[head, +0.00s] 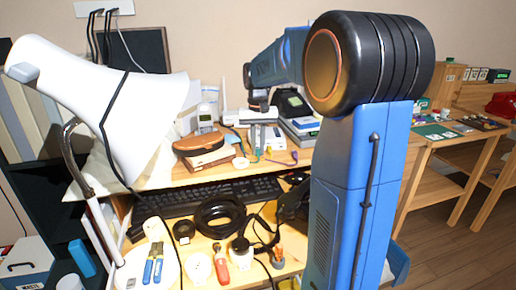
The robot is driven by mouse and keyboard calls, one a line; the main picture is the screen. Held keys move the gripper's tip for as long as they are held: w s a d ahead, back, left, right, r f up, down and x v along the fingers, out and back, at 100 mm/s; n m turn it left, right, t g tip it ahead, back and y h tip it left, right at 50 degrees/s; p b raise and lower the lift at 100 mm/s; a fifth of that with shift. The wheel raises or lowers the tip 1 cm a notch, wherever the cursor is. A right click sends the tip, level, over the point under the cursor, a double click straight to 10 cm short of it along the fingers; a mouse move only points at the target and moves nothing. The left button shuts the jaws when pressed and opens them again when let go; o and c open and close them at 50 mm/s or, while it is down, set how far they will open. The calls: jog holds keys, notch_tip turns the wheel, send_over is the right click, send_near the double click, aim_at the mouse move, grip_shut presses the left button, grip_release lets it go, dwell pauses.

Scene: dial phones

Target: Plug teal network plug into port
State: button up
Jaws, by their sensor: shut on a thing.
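My gripper (262,122) is at the far end of my blue arm, low over the back of the desk shelf, and small in the head view. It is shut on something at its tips. A small teal piece (255,147) shows just below it, seemingly the teal network plug or its cable; its exact shape is too small to tell. A white box with an upright antenna (234,117) stands just left of the gripper. I cannot make out the port, nor whether the plug touches it.
Other coloured cable ends (278,161) lie just in front. A brown case on books (200,143) and a cordless phone (205,116) stand left. Dark phones (293,104) stand right. A keyboard (205,197) lies below the shelf.

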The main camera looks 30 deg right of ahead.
jog(key=shift+w+d, duration=0.45)
jog(key=shift+w, duration=0.4)
dwell(0.7)
jog(key=o, duration=0.9)
jog(key=shift+r, duration=8.7)
